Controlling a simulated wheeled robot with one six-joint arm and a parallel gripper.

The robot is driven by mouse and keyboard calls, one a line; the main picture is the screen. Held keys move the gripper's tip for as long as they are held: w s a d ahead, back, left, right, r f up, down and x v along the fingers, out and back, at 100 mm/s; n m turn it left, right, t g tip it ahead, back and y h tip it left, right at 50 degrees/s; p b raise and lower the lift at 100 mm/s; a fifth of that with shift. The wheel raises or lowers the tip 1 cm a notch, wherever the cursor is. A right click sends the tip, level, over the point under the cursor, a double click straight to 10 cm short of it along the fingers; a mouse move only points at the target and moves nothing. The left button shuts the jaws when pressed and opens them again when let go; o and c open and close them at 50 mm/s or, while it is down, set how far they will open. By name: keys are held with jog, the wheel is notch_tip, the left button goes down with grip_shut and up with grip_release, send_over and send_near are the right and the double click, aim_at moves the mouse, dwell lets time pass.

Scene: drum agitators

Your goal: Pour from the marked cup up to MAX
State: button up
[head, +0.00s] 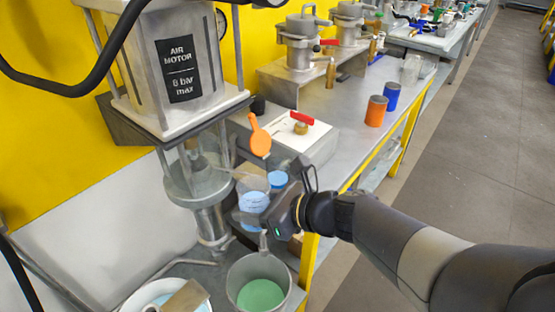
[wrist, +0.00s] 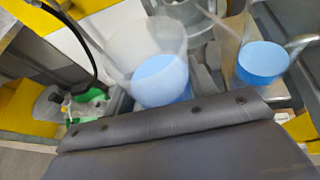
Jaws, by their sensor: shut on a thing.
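Two clear cups with blue liquid stand out near my gripper in the head view. The nearer cup (head: 252,204) is beside my gripper (head: 272,214), which is shut on it. The other cup (head: 278,179) is just behind. In the wrist view, the larger clear cup (wrist: 160,78) is close in front of the dark gripper body, upright or nearly so, with blue liquid at its bottom. The second cup (wrist: 260,62) is to its right. I cannot make out any mark or MAX line. The fingertips are mostly hidden.
A metal pot (head: 232,284) with green liquid stands below my gripper. A white bowl (head: 128,304) is at lower left. The air motor agitator (head: 172,65) rises at left. An orange paddle-shaped thing (head: 260,138) is above the cups. Orange (head: 376,111) and blue (head: 391,96) cans stand on the bench.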

jog(key=shift+w+d+r+m+g+y+p, duration=0.25)
jog(key=shift+w+m+g+p, duration=0.45)
jog(key=shift+p, duration=0.7)
jog(key=shift+w+d+r+m+g+y+p, duration=0.15)
jog(key=shift+w+d+r+m+g+p, duration=0.3)
jog(key=shift+m+p, duration=0.7)
jog(key=shift+m+g+y, duration=0.25)
jog(key=shift+m+y, duration=0.05)
jog(key=shift+m, duration=0.05)
jog(key=r+p, duration=0.2)
jog(key=p, duration=0.1)
jog(key=w+r+p, duration=0.1)
jog(key=r+p, duration=0.1)
jog(key=p, duration=0.1)
jog(key=shift+r, duration=0.35)
jog(key=shift+r, duration=0.15)
jog(key=shift+w+d+f+m+g, duration=0.15)
jog(key=shift+f+m+g, duration=0.25)
jog(key=shift+m, duration=0.2)
jog(key=shift+f+m+g+y, duration=0.4)
jog(key=shift+m+y, duration=0.3)
jog(key=shift+m, duration=0.2)
dwell(2.5)
